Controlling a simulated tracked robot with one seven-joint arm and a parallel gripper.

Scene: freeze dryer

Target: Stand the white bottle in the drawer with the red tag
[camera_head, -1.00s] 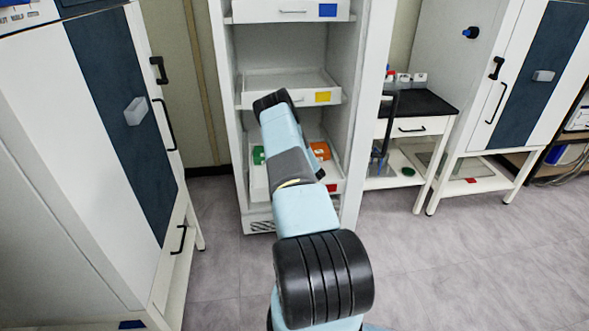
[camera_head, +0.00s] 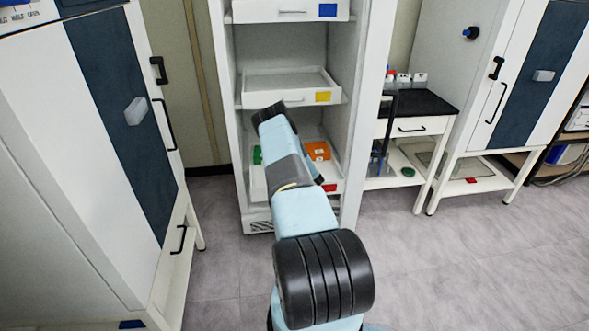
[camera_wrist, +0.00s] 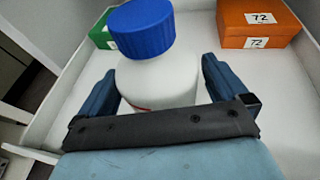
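The white bottle (camera_wrist: 160,82) with a blue cap (camera_wrist: 141,27) is between the two fingers of my gripper (camera_wrist: 158,85) in the wrist view. The drawer with the red tag (camera_head: 330,187) is the lowest pulled-out one in the tall cabinet. Its white wall shows in the wrist view (camera_wrist: 62,95), around the bottle. I cannot tell whether the bottle's base touches the drawer floor. In the head view, my arm hides the gripper and bottle.
An orange box (camera_wrist: 258,22) labelled 72 stands in the drawer beyond the bottle at right, and a green box (camera_wrist: 103,32) at left. A yellow-tagged drawer (camera_head: 322,97) is above, with a blue-tagged one (camera_head: 327,10) higher. A freeze dryer (camera_head: 95,150) stands left.

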